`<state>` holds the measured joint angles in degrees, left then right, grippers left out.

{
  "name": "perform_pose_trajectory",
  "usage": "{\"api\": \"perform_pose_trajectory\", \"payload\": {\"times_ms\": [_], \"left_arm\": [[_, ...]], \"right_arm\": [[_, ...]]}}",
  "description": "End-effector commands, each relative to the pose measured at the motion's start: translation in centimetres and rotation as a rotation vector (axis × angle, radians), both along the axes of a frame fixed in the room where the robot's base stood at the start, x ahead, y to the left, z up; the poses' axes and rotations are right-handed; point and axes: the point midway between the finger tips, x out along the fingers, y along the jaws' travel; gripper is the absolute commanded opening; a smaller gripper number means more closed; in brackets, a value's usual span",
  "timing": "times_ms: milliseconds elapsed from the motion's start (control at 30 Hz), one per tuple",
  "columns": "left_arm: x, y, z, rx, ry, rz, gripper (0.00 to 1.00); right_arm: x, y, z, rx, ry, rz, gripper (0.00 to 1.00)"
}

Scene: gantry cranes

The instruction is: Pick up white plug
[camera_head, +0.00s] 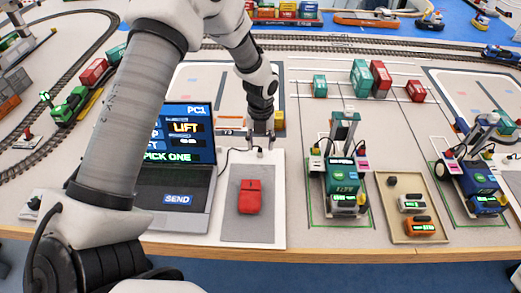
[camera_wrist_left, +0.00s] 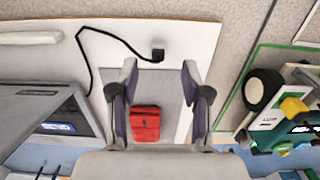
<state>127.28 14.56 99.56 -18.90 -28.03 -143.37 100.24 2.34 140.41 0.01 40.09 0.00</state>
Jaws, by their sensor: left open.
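My left gripper (camera_head: 261,151) is open and empty, pointing down over the far part of the grey mat. In the left wrist view its two fingers (camera_wrist_left: 160,78) stand apart, one on each side. A small dark plug (camera_wrist_left: 158,55) ends a black cable on the white board, just beyond the fingertips and roughly between them. I cannot make out a white face on it. In the head view the plug is hidden or too small beside the fingers. The right gripper is not in view.
A red mouse-like block (camera_head: 250,196) lies on the grey mat (camera_head: 238,231). An open laptop (camera_head: 196,182) stands left of it. A green crane model (camera_head: 341,172) stands right, then a tan tray (camera_head: 388,220) with small white and orange units. The laptop screen reads "LIFT".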

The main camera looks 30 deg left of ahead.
Motion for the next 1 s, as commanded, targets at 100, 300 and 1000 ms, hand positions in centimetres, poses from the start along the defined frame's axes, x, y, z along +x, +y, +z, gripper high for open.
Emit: {"api": "perform_pose_trajectory", "payload": {"times_ms": [100,300,1000], "left_arm": [[-0.1,0.1,-2.3,0.000,0.005,0.000,0.48],[0.0,0.1,-3.5,0.000,0.000,0.000,0.48],[0.0,0.1,-2.4,-0.001,-0.001,0.000,0.00]], "right_arm": [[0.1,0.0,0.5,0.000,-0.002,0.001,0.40],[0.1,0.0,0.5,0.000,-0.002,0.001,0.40],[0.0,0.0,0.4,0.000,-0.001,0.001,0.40]]}}
